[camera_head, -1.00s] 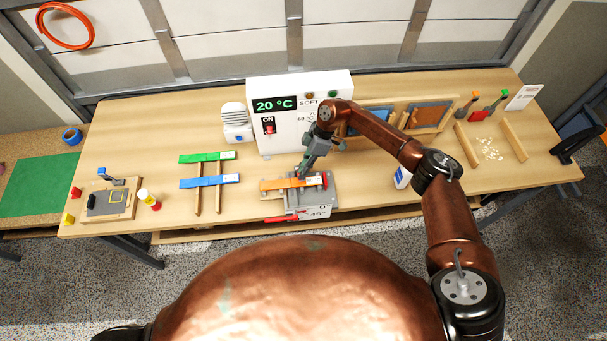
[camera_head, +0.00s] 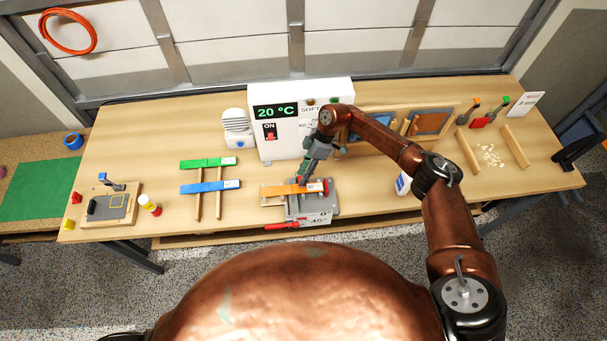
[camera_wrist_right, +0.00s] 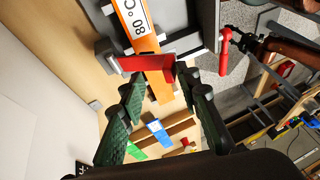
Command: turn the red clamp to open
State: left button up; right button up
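The red clamp (camera_wrist_right: 148,64) lies as a flat bar across the orange strip (camera_wrist_right: 160,88), which has an "80 °C" label. The strip (camera_head: 280,191) lies on a grey fixture (camera_head: 318,214) marked 45° in the head view. My right gripper (camera_wrist_right: 160,78) is open, with its two green fingers apart and their tips close to the clamp; I cannot tell if they touch it. In the head view my right gripper (camera_head: 303,179) reaches down over the strip and partly hides the clamp. My left gripper is not in view.
A red handle (camera_head: 282,226) sticks out at the fixture's front left. A white heater box (camera_head: 295,140) reading 20 °C stands behind. Blue (camera_head: 208,187) and green (camera_head: 205,162) strips lie on wooden rails to the left. A white bottle (camera_head: 402,184) stands to the right.

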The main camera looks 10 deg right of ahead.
jog(key=shift+s, duration=0.1)
dwell(0.5)
jog(key=v, duration=1.2)
jog(key=shift+c, duration=0.2)
